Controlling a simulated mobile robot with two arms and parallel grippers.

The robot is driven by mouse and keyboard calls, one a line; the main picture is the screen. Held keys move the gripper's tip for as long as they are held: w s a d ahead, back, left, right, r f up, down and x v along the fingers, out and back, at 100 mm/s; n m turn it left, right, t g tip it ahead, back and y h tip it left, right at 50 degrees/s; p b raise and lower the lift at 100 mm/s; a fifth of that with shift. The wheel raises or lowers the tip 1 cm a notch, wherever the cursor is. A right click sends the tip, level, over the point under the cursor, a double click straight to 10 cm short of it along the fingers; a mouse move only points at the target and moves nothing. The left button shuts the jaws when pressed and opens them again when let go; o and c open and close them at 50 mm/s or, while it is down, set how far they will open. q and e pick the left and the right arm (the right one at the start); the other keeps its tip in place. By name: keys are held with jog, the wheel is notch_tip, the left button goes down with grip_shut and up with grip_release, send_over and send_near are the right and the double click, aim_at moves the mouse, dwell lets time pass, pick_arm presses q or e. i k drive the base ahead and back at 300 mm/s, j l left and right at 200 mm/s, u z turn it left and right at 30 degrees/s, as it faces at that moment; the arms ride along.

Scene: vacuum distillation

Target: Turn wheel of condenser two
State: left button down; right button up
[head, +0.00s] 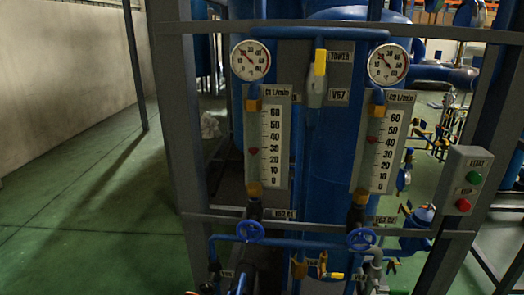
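Two blue handwheels sit low on the rig in the head view. Each wheel is under a flow gauge marked 0 to 60: the left gauge (271,145) and the right gauge (387,150). Both red markers are near 30. I cannot make out either of my grippers, and nothing is seen touching the wheels.
A grey frame post (178,120) and crossbars surround the panel. A start and stop box (464,187) is on the right. A yellow-handled valve (319,75) sits between two dials. Pipes crowd the area below the wheels. The green floor (90,210) at left is clear.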

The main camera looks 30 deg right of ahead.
aim_at(361, 239)
jog(key=z, duration=1.55)
